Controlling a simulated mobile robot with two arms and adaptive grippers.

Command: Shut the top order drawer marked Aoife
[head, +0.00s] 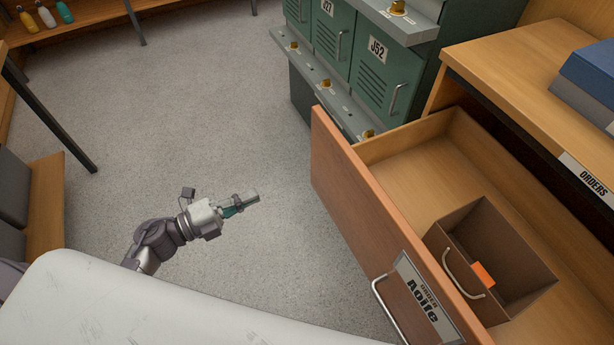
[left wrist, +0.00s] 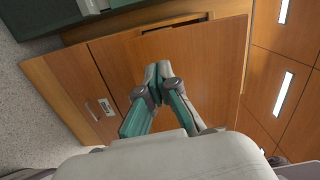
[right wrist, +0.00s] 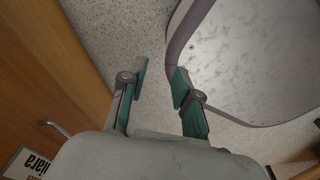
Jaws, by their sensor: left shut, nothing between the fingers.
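The top drawer marked Aoife (head: 376,226) stands pulled well out in the head view. Its wooden front carries a bar handle (head: 386,312) and a name plate (head: 427,303). My left gripper (head: 256,197) is shut and empty over the floor, to the left of the drawer front and apart from it. In the left wrist view its fingertips (left wrist: 158,76) are together before wooden panels; a handle and small label (left wrist: 106,107) show there, too small to read. My right gripper (right wrist: 158,75) is open and empty in the right wrist view, and outside the head view.
A brown box (head: 498,250) with an orange tag lies inside the drawer. Green lockers (head: 380,75) stand just behind the drawer's far end. The counter (head: 500,60) holds blue and grey boxes (head: 590,80). Grey floor (head: 200,110) is clear left of the drawer.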

